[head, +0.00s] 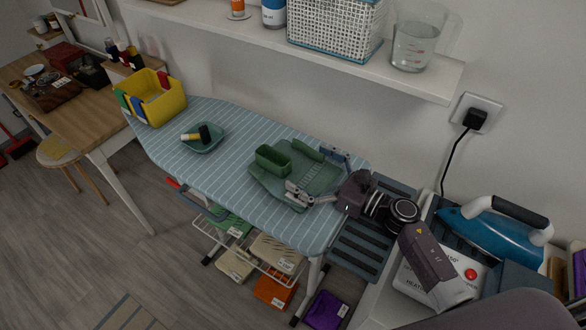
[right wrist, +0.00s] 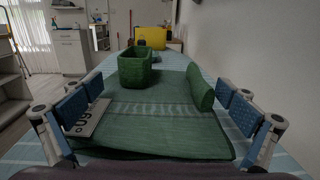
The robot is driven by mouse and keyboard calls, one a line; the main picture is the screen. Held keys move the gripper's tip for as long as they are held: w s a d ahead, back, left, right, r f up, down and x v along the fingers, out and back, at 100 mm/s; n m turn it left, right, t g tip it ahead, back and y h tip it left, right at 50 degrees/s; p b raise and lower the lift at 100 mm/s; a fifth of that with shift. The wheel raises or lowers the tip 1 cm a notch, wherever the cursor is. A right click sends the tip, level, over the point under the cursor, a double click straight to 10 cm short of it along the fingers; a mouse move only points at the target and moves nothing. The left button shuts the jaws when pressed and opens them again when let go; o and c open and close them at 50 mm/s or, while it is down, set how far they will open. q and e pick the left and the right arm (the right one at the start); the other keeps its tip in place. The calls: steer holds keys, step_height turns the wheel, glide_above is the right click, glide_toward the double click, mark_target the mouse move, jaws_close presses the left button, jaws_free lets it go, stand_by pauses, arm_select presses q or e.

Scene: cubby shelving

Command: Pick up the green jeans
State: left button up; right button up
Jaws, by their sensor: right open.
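A flat dark green cloth-like piece (head: 306,174) lies on the striped ironing board and looks like the green jeans. A small open green box (head: 273,159) and a green roll (head: 308,151) rest at its far part. My right gripper (head: 315,176) is open at its near right end, one finger toward each side. In the right wrist view the cloth (right wrist: 155,135) spreads between the open fingers (right wrist: 158,112), with nothing clamped. A white tag (right wrist: 88,118) shows beside the left finger. My left gripper is not in view.
A yellow bin (head: 157,104) and a teal dish (head: 205,140) stand farther along the board. A blue iron (head: 492,235) sits at right. A wall shelf (head: 330,55) overhangs the back. Folded garments, including a green one (head: 235,225), lie below the board.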

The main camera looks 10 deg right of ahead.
mark_target(296, 165)
steer(key=p+x, duration=0.1)
steer(key=x, duration=0.2)
steer(key=shift+w+a+r, duration=0.1)
steer(key=shift+w, duration=0.1)
steer(key=c, duration=1.5)
steer(key=shift+r, duration=0.15)
